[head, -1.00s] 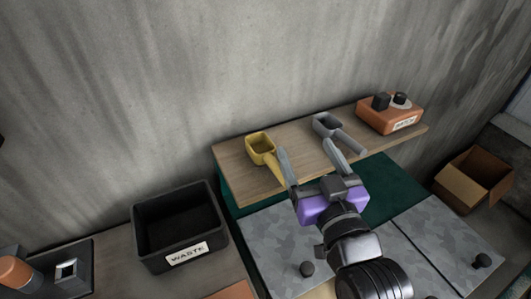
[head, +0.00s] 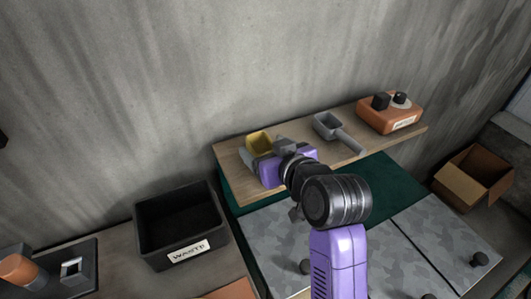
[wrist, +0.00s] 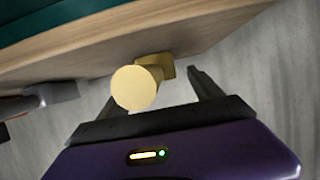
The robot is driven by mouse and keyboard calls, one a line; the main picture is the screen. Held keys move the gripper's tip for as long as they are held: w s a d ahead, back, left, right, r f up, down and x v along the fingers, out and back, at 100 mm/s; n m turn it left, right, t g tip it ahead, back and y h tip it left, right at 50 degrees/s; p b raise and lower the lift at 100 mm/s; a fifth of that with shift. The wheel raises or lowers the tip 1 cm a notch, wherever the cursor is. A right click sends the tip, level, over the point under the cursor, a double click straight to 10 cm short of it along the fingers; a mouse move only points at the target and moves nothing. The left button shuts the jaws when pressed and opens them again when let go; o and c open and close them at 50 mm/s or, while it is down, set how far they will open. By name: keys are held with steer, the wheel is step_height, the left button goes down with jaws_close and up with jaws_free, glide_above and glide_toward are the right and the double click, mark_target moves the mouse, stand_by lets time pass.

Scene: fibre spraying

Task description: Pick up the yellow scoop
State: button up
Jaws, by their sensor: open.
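The yellow scoop (head: 259,141) is at the left end of the wooden shelf. In the head view its bowl shows, and its handle is hidden behind my gripper (head: 256,163). In the wrist view the round end of the yellow handle (wrist: 135,89) faces the camera. My gripper (wrist: 156,86) is open, with one dark finger on each side of the handle in that view. The handle looks nearer the left finger and partly covers it. I cannot tell whether they touch. Nothing is gripped.
The wooden shelf (head: 231,164) also holds a grey scoop (head: 327,126) and an orange switch box (head: 390,115). A black waste bin (head: 152,240) stands to the left, below the shelf. A cardboard box (head: 467,188) is at the right. The concrete wall rises behind the shelf.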

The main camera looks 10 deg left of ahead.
mark_target(255, 137)
steer(key=w, duration=0.1)
steer(key=w+a, duration=0.1)
steer(key=w+p, duration=0.1)
steer(key=shift+a+f, duration=0.25)
steer(key=shift+a, duration=0.15)
steer(key=shift+w+a+f, duration=0.25)
steer(key=shift+w, duration=0.2)
steer(key=shift+c, duration=0.3)
steer(key=c, duration=1.4)
